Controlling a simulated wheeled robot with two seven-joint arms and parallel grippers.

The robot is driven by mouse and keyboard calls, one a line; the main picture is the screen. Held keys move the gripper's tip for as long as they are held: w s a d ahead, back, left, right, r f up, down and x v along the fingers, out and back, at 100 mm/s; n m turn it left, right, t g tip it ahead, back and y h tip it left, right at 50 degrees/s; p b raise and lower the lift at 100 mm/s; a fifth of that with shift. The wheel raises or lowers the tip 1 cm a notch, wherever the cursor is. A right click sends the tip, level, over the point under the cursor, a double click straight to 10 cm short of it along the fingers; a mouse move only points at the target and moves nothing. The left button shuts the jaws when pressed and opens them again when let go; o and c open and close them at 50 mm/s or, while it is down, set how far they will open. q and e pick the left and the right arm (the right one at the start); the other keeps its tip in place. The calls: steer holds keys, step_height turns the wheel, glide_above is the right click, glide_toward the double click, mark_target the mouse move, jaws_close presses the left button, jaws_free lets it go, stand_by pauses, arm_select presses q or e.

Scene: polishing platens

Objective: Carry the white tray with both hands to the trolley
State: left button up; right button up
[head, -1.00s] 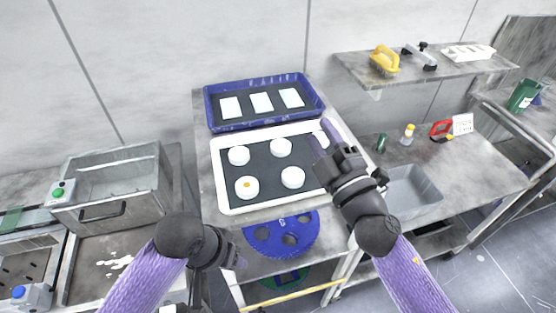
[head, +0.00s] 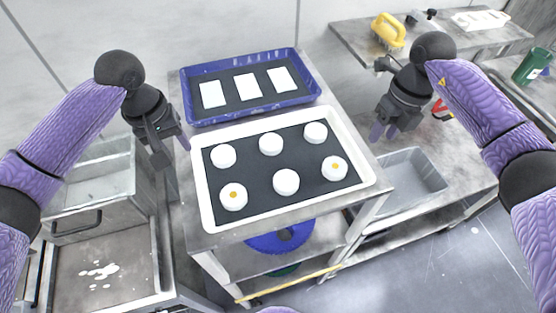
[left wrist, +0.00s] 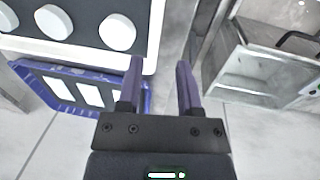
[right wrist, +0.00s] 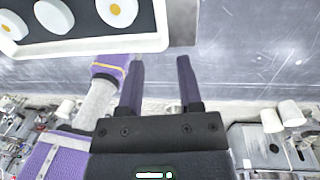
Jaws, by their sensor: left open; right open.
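The white tray (head: 202,192) lies flat on a steel-topped stand (head: 182,205) in the head view, with a dark mat and several white round pucks in it. Some pucks carry an orange dot. My left gripper (head: 172,148) is open and empty just off the tray's left end. My right gripper (head: 384,132) is open and empty just off its right end. The tray's rim also shows in the left wrist view (left wrist: 157,30), ahead of the fingers, and in the right wrist view (right wrist: 140,43). Neither gripper encloses the rim. I cannot tell which piece is the trolley.
A blue tray (head: 183,98) with white rectangular pieces sits directly behind the white tray. A blue disc (head: 280,238) lies on the shelf below. A grey bin (head: 415,178) is at right, a metal box (head: 95,195) at left. A wall shelf (head: 368,58) stands behind my right gripper.

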arm_select(q)
glide_above(197, 169)
steer(key=f, duration=0.2)
steer(key=a+f, duration=0.1)
steer(key=f, duration=0.1)
steer(key=shift+f, duration=0.1)
arm_select(e)
glide_above(360, 167)
steer(key=w+d, duration=0.1)
step_height(360, 167, down, 4)
steer(key=shift+w+f, duration=0.1)
arm_select(q)
steer(key=f, duration=0.5)
steer(key=shift+d, duration=0.4)
arm_select(e)
steer(key=f, duration=0.5)
steer(key=shift+s+a, duration=0.3)
steer(key=shift+s, duration=0.05)
arm_select(q)
steer(key=shift+f, duration=0.35)
arm_select(e)
steer(key=shift+w+f, duration=0.1)
steer(key=shift+f, duration=0.25)
arm_select(q)
steer(key=shift+f, duration=0.15)
arm_select(e)
steer(key=shift+f, duration=0.15)
